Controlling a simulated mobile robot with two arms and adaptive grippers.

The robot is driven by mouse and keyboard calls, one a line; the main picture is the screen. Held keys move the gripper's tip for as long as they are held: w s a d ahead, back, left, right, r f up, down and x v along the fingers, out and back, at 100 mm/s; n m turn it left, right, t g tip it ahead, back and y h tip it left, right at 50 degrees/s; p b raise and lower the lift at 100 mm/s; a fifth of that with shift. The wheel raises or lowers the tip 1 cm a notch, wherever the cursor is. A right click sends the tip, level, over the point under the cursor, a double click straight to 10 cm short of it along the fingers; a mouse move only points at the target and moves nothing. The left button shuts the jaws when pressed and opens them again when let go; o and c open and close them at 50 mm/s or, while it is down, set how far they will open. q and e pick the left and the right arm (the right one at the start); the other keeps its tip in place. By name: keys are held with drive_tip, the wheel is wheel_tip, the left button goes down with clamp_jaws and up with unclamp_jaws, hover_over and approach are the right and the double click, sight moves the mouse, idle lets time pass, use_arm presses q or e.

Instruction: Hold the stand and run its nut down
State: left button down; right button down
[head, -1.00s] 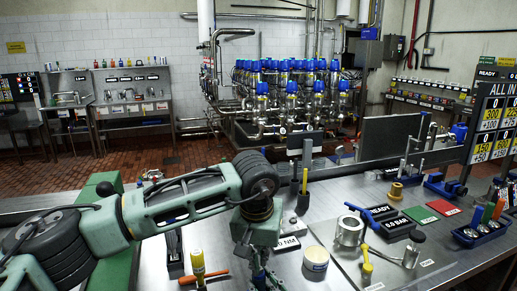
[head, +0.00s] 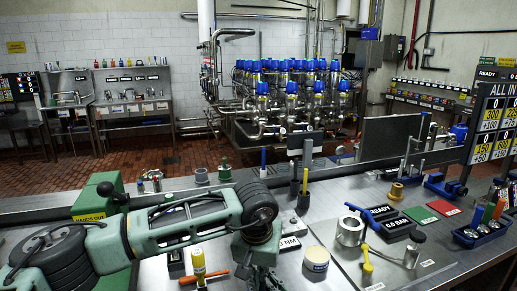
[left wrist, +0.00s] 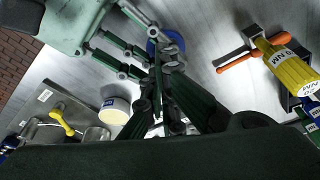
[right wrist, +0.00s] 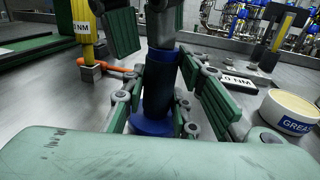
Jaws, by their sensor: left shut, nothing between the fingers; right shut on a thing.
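The stand (right wrist: 158,88) is dark blue with a round blue base (right wrist: 150,126) and stands upright on the metal bench in the right wrist view. My right gripper (right wrist: 158,100) is shut on it, its green fingers on both sides. The blue base also shows between the right fingers in the left wrist view (left wrist: 164,45). My left gripper (left wrist: 167,112) is shut and empty, close to the top of the stand. In the head view the left gripper (head: 257,278) is at the bottom edge and partly cut off. I cannot make out the nut clearly; fingers crowd the stand's top.
A grease tin (head: 316,259) stands to the right. A yellow torque tool (head: 198,266) and an orange-handled tool (head: 218,272) are to the left. A metal ring (head: 349,231) and blue-handled part lie on a plate further right.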

use_arm(q)
drive_tip(key=shift+w+f, duration=0.1)
drive_tip(key=shift+f, duration=0.1)
use_arm(e)
drive_tip(key=shift+a, duration=0.1)
use_arm(q)
drive_tip(key=shift+a, duration=0.85)
drive_tip(key=shift+w+a+r, duration=0.1)
drive_tip(key=shift+w+a, duration=0.05)
drive_tip(key=shift+w, duration=0.05)
idle(0.3)
drive_tip(key=shift+a, duration=0.1)
wheel_tip(320, 180, up, 6)
drive_tip(key=shift+s, duration=0.3)
idle(0.5)
